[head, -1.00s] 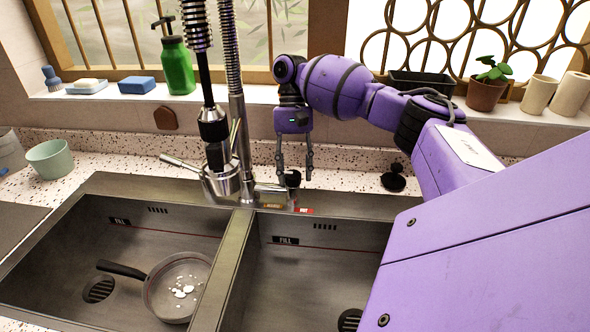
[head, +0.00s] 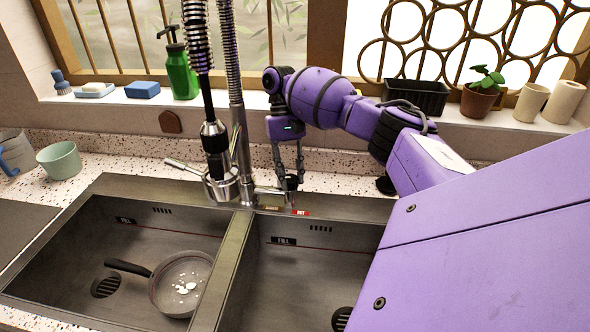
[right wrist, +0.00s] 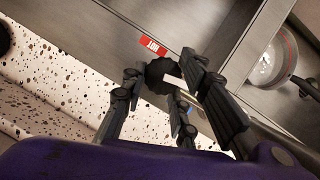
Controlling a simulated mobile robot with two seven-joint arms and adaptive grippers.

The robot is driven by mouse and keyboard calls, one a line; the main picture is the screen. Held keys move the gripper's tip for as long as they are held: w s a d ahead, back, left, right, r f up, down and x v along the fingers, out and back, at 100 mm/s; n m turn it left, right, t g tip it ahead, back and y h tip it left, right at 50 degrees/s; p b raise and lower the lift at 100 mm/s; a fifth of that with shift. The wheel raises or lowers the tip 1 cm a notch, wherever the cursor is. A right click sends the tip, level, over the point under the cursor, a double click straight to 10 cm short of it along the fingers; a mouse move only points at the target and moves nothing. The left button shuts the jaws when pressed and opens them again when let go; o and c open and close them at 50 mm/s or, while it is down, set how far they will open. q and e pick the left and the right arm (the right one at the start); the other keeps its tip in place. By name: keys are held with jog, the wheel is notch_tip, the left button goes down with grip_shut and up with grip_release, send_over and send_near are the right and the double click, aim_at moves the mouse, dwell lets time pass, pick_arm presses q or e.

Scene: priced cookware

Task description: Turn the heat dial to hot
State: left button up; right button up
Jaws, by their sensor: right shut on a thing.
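The heat dial is a dark knob at the base of the faucet (head: 247,192), on the sink's back rim. In the right wrist view the dial (right wrist: 158,74) shows as a black round knob with a pale pointer bar. My right gripper (head: 289,180) is lowered onto it, its fingers shut on the dial from both sides, hiding much of it in the head view. A red HOT label (head: 301,213) lies just in front of the dial; it also shows in the right wrist view (right wrist: 153,47). A brownish label (head: 271,208) sits left of it. My left gripper is not in view.
A pan (head: 181,284) with white bits lies in the left basin; the visible part of the right basin is empty. The tall spring hose (head: 199,60) rises close left of my gripper. A potted plant (head: 480,98) and a black planter (head: 416,97) stand on the sill.

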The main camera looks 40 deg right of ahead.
jog(key=shift+d+r+n+h+p, duration=0.1)
jog(key=shift+r+n+h+p, duration=0.2)
jog(key=shift+n, duration=0.9)
jog(key=n+h+p, duration=0.1)
jog(key=n, duration=0.1)
jog(key=shift+n+g, duration=0.3)
jog(key=shift+n, duration=0.1)
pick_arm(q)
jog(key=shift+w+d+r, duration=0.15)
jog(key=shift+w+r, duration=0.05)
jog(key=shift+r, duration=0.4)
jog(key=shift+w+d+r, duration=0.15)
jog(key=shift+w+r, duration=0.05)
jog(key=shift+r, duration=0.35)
pick_arm(e)
jog(key=shift+w+f+n+h, duration=0.1)
jog(key=shift+n+h, duration=0.3)
jog(key=shift+n, duration=0.1)
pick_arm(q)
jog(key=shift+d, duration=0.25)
pick_arm(e)
jog(key=o, duration=1)
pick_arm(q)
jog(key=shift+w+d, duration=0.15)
pick_arm(e)
jog(key=shift+d+f, duration=0.1)
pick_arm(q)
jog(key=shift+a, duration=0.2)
pick_arm(e)
jog(key=shift+a, duration=0.2)
